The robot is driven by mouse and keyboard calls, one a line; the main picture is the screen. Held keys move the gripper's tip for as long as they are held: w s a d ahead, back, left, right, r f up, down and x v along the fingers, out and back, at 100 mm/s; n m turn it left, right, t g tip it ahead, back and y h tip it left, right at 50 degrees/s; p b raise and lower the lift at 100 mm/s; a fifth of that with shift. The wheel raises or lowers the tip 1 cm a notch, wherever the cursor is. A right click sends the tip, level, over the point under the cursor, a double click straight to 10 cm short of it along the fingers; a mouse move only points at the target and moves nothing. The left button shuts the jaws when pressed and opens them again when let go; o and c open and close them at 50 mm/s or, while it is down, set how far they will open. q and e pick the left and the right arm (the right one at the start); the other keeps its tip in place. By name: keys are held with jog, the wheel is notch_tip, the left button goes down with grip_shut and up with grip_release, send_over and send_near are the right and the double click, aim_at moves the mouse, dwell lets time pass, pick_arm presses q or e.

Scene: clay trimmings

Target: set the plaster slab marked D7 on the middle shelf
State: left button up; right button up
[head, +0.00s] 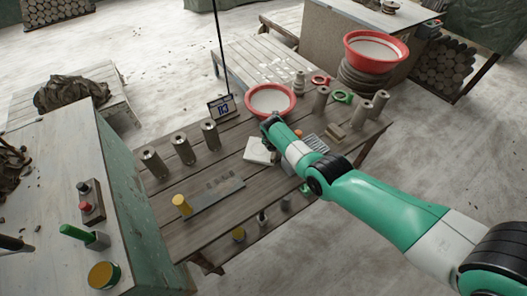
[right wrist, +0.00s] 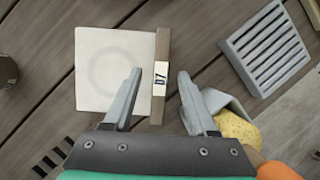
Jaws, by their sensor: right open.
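The plaster slab (head: 257,150) is a white square lying on the slatted wooden table, just below my right gripper (head: 268,124) in the head view. In the right wrist view the slab (right wrist: 112,70) shows a faint ring on its face and a brown strip along its right edge with a label reading D7. My right gripper (right wrist: 160,76) is open above it. The strip lies between the two fingertips in the picture, and the left finger overlaps the slab's face. I cannot tell the height gap. No clearly identifiable middle shelf shows.
A grey ribbed grate (right wrist: 265,42) and a yellow sponge (right wrist: 237,128) lie right of the slab. A red-rimmed basin (head: 271,99) and a small blue sign (head: 221,107) stand behind. Several grey cylinders stand left. A lower board (head: 270,217) under the table holds small items.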

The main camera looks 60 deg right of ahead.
jog(key=shift+f, duration=0.25)
dwell(0.3)
grip_shut()
dwell(1.3)
